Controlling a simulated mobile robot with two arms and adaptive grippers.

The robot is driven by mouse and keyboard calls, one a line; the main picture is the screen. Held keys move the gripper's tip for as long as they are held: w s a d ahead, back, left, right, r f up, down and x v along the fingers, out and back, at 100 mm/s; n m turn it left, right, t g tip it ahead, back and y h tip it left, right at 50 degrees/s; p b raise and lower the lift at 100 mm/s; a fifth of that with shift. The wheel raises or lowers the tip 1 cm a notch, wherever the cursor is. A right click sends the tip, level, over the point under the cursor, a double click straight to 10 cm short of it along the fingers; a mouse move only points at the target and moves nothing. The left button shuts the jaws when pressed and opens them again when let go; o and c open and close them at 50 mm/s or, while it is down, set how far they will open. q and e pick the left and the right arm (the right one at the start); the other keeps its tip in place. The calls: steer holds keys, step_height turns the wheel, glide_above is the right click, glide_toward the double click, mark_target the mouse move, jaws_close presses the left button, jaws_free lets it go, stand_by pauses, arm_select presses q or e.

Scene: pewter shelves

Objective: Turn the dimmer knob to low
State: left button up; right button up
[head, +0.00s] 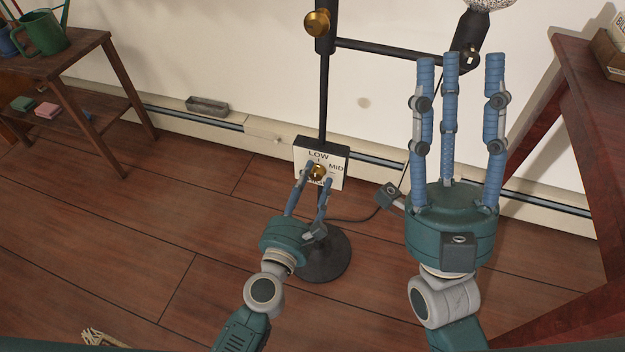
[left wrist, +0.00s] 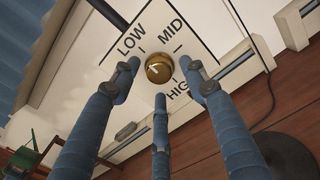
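The brass dimmer knob (head: 317,171) sits on a white plate (head: 338,154) on the black lamp stand. The left wrist view shows the knob (left wrist: 159,68) with the labels LOW, MID and HIGH around it. A pale mark shows on its face, but I cannot tell surely which label it points at. My left gripper (head: 318,179) is at the plate, its three fingers spread around the knob. Gaps show between fingertips and knob in the left wrist view (left wrist: 160,76). My right gripper (head: 460,60) is open and empty, raised to the right.
The stand has a round dark base (head: 325,262), a crossbar (head: 390,50) and a brass knob (head: 317,23) higher up. A cable runs to a small grey box (head: 390,195). A wooden table (head: 75,50) stands left, a reddish table (head: 575,85) right.

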arm_select(q)
steer(key=shift+s+d+r, duration=0.1)
steer(key=shift+s, duration=0.05)
steer(key=v, duration=1.1)
steer(key=shift+s, duration=0.35)
